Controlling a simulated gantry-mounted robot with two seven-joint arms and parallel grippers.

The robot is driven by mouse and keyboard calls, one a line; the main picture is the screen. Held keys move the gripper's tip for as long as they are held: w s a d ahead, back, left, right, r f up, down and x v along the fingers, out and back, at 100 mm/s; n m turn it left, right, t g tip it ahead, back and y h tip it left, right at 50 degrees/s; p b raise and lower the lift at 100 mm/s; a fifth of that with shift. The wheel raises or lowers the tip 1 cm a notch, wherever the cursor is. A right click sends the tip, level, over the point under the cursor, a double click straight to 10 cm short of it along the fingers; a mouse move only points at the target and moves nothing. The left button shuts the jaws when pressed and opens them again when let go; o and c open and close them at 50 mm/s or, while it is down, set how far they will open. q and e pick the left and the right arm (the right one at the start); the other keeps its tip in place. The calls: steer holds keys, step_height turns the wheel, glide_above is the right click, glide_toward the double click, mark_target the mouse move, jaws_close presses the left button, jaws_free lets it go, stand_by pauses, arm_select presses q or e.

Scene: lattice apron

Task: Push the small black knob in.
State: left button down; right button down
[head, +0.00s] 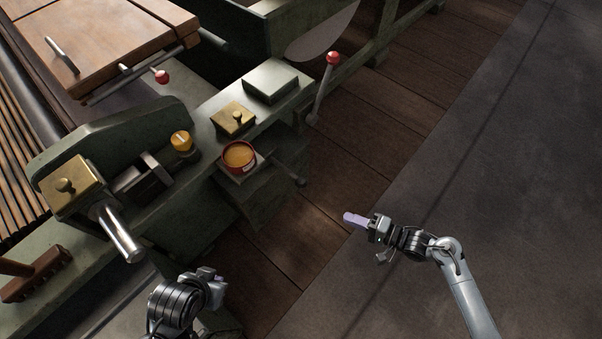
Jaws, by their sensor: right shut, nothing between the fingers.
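A small black knob (301,182) sits on the end of a short rod that sticks out from the side of the green machine, just right of the red-rimmed cup. My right gripper (354,219) is shut and empty, with pale purple fingertips. It is over the floor, below and right of the knob in the head view and apart from it. My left gripper (211,285) is at the lower middle, well below the knob. Its fingers are mostly hidden, so I cannot tell their state.
The red-rimmed cup (239,157) stands on the machine's edge near the knob. A red-tipped lever (322,88) rises behind it. A thick metal handle (121,235) sticks out on the left. A wooden brush (36,276) lies at lower left. The floor on the right is clear.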

steer(key=shift+n, duration=0.4)
steer(key=w+r, duration=0.2)
steer(key=r, duration=0.1)
steer(key=w+r, duration=0.1)
steer(key=shift+d+r+p, duration=0.4)
steer(key=b, duration=0.8)
glide_toward(307, 183)
steer(key=x, duration=0.7)
steer(key=shift+f, duration=0.15)
steer(key=shift+d, duration=0.1)
